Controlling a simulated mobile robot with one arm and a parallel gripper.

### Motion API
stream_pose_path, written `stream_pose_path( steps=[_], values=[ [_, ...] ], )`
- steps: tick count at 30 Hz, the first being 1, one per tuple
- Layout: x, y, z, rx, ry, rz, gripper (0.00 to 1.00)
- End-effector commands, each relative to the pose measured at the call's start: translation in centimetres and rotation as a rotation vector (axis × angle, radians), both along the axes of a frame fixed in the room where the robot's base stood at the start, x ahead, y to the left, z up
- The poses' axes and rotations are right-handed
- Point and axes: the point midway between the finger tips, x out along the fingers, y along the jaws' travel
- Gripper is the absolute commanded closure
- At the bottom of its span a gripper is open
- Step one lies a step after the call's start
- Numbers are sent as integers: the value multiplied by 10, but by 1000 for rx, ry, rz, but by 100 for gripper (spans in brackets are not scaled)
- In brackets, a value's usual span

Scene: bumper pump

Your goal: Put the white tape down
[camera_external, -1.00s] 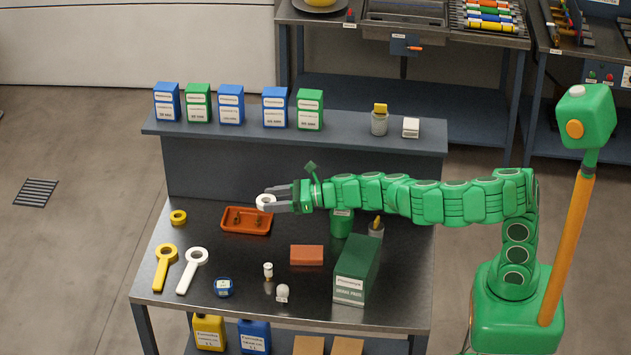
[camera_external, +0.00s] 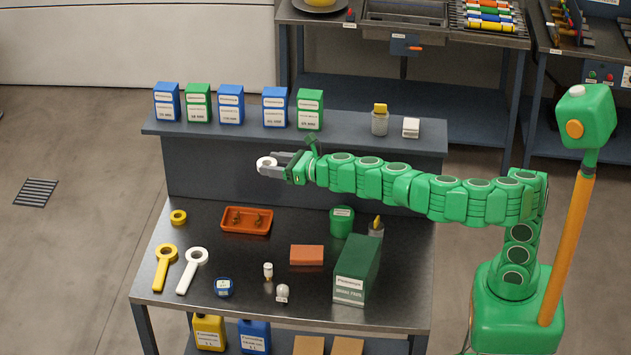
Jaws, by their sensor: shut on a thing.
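The white tape (camera_external: 263,164) is a small white ring at the tip of my gripper (camera_external: 269,165). My gripper's grey fingers are shut on it. It is held up in the air, in front of the dark riser of the raised shelf in the picture. The dark metal worktable (camera_external: 200,285) is below. The fingers partly hide the tape's right side.
The raised shelf (camera_external: 350,138) holds several blue and green boxes (camera_external: 231,104), a grey jar (camera_external: 380,121) and a small white box (camera_external: 411,128). On the worktable are an orange tray (camera_external: 226,229), yellow tape (camera_external: 178,217), a green can (camera_external: 342,221) and a large green box (camera_external: 356,270).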

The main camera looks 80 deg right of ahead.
Motion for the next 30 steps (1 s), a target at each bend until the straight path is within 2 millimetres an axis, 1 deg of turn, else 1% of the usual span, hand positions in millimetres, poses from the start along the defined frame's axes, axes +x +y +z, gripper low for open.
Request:
stream_pose_path(
  steps=[2, 10, 20, 26, 30],
  values=[
    [-1, -1, 6, -3, -2, -12, 72],
    [-2, -3, 16, -2, -4, -33, 72],
    [-11, -15, 44, 0, -2, -114, 72],
    [-17, -22, 67, 2, -3, -170, 72],
    [-25, -31, 90, 4, -4, -228, 72]
  ],
)
